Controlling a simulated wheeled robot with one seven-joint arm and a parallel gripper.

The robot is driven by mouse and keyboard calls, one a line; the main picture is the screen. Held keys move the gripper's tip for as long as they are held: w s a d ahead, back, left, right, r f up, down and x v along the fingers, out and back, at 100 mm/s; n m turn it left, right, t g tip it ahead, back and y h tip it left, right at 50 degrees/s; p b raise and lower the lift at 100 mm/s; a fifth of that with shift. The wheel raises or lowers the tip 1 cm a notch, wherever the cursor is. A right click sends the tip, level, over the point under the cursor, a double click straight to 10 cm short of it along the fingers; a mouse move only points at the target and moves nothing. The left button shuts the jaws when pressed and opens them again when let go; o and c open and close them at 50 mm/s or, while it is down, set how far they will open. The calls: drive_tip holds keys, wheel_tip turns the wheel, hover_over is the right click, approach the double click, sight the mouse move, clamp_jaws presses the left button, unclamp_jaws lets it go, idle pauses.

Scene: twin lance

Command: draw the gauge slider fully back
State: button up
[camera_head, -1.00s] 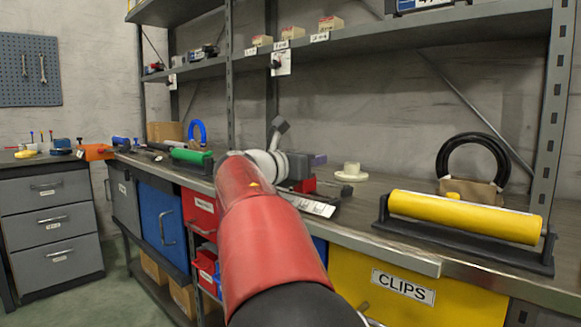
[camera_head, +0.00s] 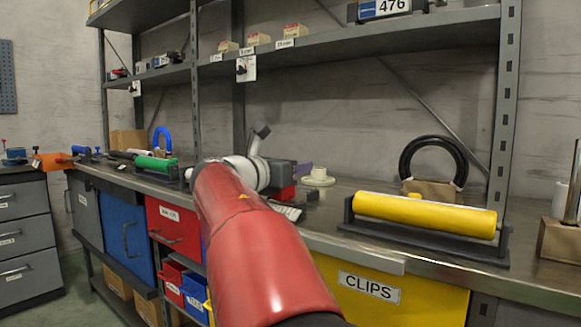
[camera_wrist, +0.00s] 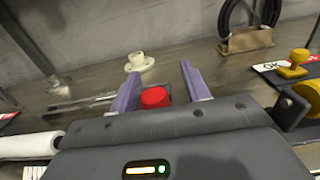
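A red knob (camera_wrist: 155,97) shows low between the two purple fingers of my gripper (camera_wrist: 159,72) in the wrist view. I take it for the gauge slider. The fingers are apart, with a visible gap on the knob's right side; its lower part is hidden by the gripper body. A clear or metallic bar (camera_wrist: 85,105) lies to its left on the bench.
A cream flanged part (camera_head: 318,177) stands just beyond my gripper. A yellow roller (camera_head: 425,213) on a dark stand is to the right, with a black ring (camera_head: 433,160) behind it. A green roller (camera_head: 155,163) is left. A shelf (camera_head: 400,32) overhangs the bench.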

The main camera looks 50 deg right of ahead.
drive_tip(key=shift+a, duration=0.15)
drive_tip(key=a, duration=0.7)
drive_tip(key=shift+s+a, duration=0.25)
drive_tip(key=shift+s, duration=0.05)
drive_tip(key=shift+a, duration=0.1)
